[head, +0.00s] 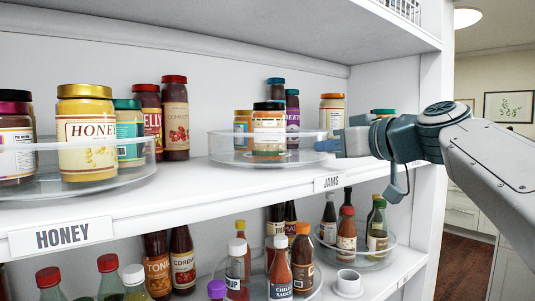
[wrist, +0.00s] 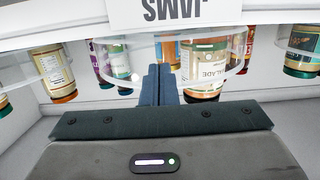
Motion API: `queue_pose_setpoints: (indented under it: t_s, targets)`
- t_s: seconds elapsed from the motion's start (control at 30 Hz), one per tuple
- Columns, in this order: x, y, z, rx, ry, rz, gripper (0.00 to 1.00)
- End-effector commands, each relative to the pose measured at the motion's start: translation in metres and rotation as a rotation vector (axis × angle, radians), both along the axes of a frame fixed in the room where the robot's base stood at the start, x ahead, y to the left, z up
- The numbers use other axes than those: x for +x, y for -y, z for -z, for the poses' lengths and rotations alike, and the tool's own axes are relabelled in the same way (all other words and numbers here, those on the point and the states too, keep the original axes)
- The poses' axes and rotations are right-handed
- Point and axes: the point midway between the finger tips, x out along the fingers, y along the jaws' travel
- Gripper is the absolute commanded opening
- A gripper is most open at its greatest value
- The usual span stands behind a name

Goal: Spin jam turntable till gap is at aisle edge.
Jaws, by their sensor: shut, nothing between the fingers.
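The jam turntable (head: 224,152) is a clear round tray with a raised rim, above the JAMS label (head: 331,182) on the upper shelf. Several jars stand on it, including a dark-lidded jar (head: 269,130) at the front and a purple-labelled jar (head: 292,112) behind. Its left part looks bare in the head view. My gripper (head: 338,143) is shut and empty at the turntable's right side. In the wrist view the closed fingers (wrist: 160,75) overlap the clear rim (wrist: 232,72), near a jar with a cream label (wrist: 203,70). I cannot tell whether they touch the rim.
A honey turntable (head: 120,182) with several jars stands to the left, with red-lidded jars (head: 175,118) behind it. An orange-lidded jar (head: 332,112) stands near my gripper. Bottles crowd the lower shelf. The shelf's right upright (head: 432,95) is close to my arm.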

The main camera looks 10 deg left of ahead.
Motion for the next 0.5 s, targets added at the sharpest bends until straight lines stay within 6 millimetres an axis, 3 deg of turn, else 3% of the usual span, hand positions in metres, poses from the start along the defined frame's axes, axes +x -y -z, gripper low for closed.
queue_pose_setpoints:
  t_s: [0.5]
  targets:
    - [-0.014, -0.015, 0.001, -0.001, 0.001, -0.001, 0.0]
